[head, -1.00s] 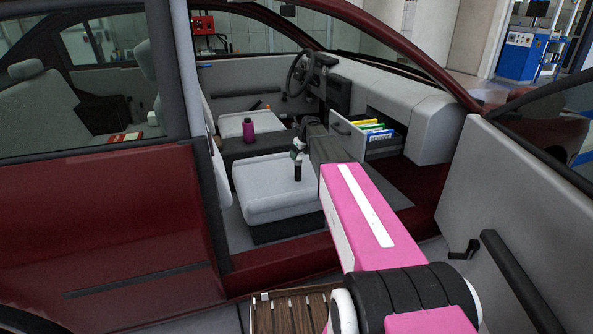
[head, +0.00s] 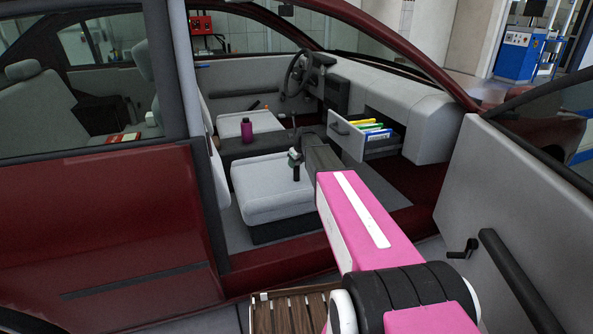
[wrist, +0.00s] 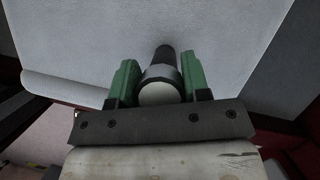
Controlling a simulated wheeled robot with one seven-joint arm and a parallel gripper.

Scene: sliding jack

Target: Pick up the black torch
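The black torch (head: 296,174) stands upright on the light grey front seat in the head view. Its dark body (wrist: 165,55) and its wider grey head with a pale round end show in the wrist view. My gripper (head: 294,157) is over the torch, with its green fingers (wrist: 160,80) on both sides of the torch head. The fingers are apart, with a narrow gap at the right one; any contact is hard to tell. The torch's base is still at the seat.
The grey seat (head: 262,199) lies under the torch. An open drawer (head: 352,141) with coloured folders is at the right. The car's door frame (head: 206,170) and open door (head: 500,190) flank the opening.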

